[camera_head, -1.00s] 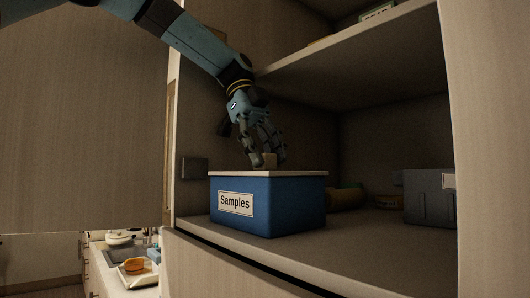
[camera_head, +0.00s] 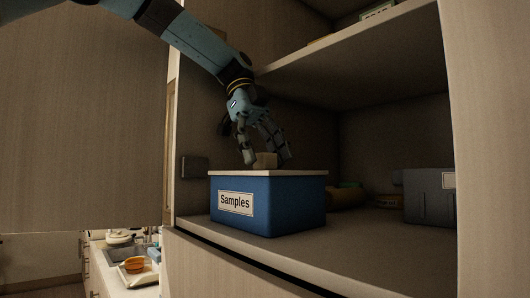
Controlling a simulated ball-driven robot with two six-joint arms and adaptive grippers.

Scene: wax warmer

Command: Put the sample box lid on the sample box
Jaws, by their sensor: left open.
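The blue sample box (camera_head: 290,207), with a "Samples" label, stands on the lower cabinet shelf. The flat, pale sample box lid (camera_head: 225,173) lies level on top of the box and covers its opening. A small beige block-shaped knob (camera_head: 265,160) stands on the lid. My left gripper (camera_head: 266,161) reaches down from above. Its fingers are spread open on either side of the knob, and it is not gripping it. My right gripper is not in view.
A grey bin (camera_head: 428,197) stands on the same shelf at the right, with some small jars behind the box. An upper shelf (camera_head: 350,48) overhangs close to my left arm. Bare shelf (camera_head: 365,240) lies right of the box. A counter with a sink shows at lower left.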

